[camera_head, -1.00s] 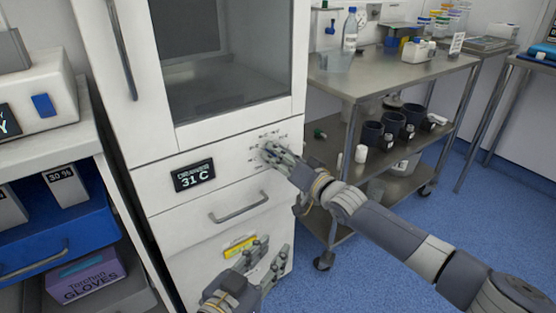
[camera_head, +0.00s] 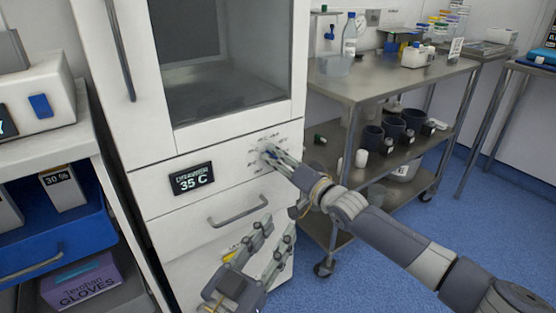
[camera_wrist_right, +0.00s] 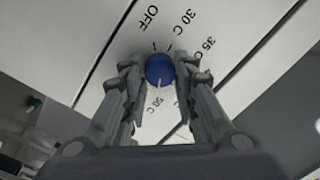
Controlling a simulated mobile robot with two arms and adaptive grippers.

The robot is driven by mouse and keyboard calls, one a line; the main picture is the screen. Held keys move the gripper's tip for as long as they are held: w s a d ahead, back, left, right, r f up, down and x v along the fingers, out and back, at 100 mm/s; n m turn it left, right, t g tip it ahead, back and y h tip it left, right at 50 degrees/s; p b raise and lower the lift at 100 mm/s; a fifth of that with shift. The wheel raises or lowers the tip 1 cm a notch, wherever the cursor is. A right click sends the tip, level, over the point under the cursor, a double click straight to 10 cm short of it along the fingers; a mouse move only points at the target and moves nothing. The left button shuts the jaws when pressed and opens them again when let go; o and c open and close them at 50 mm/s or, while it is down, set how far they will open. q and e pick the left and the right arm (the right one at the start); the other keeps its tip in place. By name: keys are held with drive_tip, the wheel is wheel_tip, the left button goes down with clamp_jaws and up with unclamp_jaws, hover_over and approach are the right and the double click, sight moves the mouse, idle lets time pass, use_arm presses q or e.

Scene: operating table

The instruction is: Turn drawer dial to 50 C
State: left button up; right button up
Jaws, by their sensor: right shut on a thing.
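The drawer dial is a round blue knob (camera_wrist_right: 159,70) on the white cabinet front, with a light pointer line. In the right wrist view, marks OFF, 30 C, 35 C and 50 C stand around it. My right gripper (camera_wrist_right: 158,82) is shut on the dial, a finger on either side. In the head view my right gripper (camera_head: 268,155) covers most of the dial. The drawer display (camera_head: 192,178) reads 35 C. My left gripper (camera_head: 262,250) is open and empty, low in front of the cabinet below the drawer handle (camera_head: 238,211).
A steel trolley (camera_head: 400,75) with bottles and dark cups stands right of the cabinet. A shelf with a blue bin (camera_head: 50,245) and a gloves box (camera_head: 82,282) is at the left. Blue floor (camera_head: 390,285) is free at the lower right.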

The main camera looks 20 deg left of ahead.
drive_tip(key=o, duration=1)
drive_tip(key=shift+o, duration=0.2)
drive_tip(key=shift+d, duration=0.1)
drive_tip(key=v, duration=1.2)
